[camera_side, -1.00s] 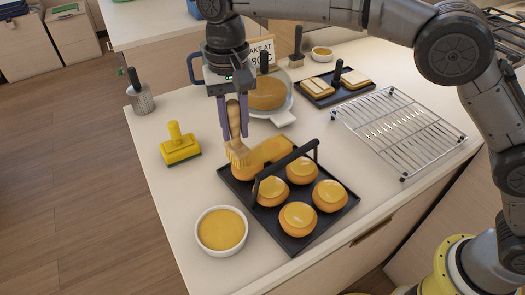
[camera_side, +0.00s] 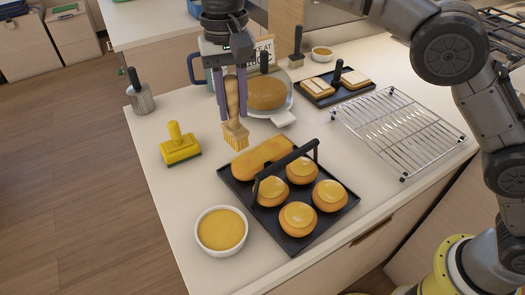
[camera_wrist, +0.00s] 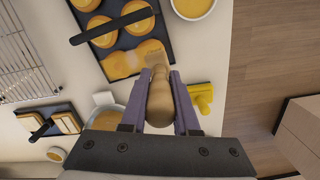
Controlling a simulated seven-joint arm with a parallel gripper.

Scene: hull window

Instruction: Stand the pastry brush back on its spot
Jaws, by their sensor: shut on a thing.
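My gripper (camera_side: 230,103) is shut on the wooden handle of the pastry brush (camera_side: 235,130). The brush hangs upright, bristles down, above the back edge of the black tray (camera_side: 330,210). In the wrist view the brush (camera_wrist: 159,95) sits between the fingers of my gripper (camera_wrist: 160,80), its bristle end over the long glazed loaf (camera_wrist: 122,63). The loaf (camera_side: 262,153) and several round glazed buns (camera_side: 298,217) lie on the tray. I cannot tell which place is the brush's spot.
A white bowl of yellow glaze (camera_side: 221,230) stands front left of the tray. A yellow scrubber (camera_side: 180,146) stands left, and a metal cup with a black handle (camera_side: 141,95) behind it. A wire rack (camera_side: 398,130) lies right.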

